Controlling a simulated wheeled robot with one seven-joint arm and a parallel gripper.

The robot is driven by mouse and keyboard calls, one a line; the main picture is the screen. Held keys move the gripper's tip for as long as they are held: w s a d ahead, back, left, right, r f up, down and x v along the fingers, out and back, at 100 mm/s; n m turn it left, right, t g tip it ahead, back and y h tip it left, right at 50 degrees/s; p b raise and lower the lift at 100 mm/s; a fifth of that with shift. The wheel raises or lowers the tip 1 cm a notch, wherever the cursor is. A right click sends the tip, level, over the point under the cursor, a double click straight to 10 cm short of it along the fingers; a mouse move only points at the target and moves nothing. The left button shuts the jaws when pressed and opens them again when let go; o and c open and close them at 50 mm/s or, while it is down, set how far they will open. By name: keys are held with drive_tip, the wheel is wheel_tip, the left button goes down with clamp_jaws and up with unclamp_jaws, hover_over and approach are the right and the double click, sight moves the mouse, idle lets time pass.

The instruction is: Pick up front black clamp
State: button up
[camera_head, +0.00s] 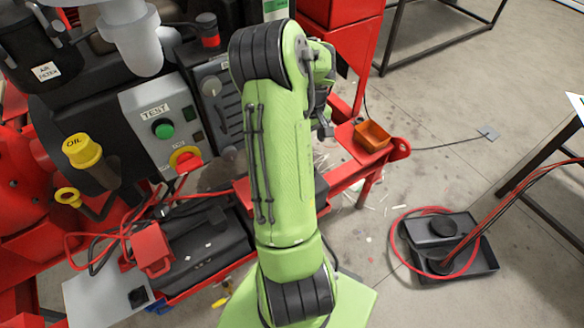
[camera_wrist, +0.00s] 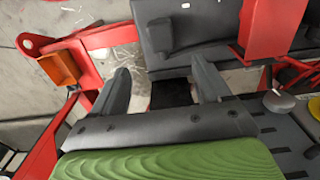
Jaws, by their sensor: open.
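My gripper (camera_wrist: 163,78) is open in the wrist view, its two grey fingers apart with nothing held between them. A small black block (camera_wrist: 160,36) stands on a dark box beyond the fingertips; it may be the front black clamp, but I cannot tell for sure. The red block appears in the wrist view (camera_wrist: 266,28), right of the black block.
A red frame surrounds the box. An orange bin (camera_head: 372,135) sits on its right end. A green-button TEST panel (camera_head: 160,125) and a yellow OIL cap (camera_head: 82,150) stand at left. Red and black cables lie near the box. A black tray (camera_head: 450,245) lies on the floor at right.

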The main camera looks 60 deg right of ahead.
wheel_tip(320, 180, down, 15)
drive_tip(key=shift+a+r+b, duration=0.1)
drive_tip(key=shift+r+b, duration=0.1)
drive_tip(key=shift+b, duration=0.9)
drive_tip(key=shift+r, duration=0.1)
drive_tip(key=shift+c, duration=0.4)
drive_tip(key=c, duration=1.2)
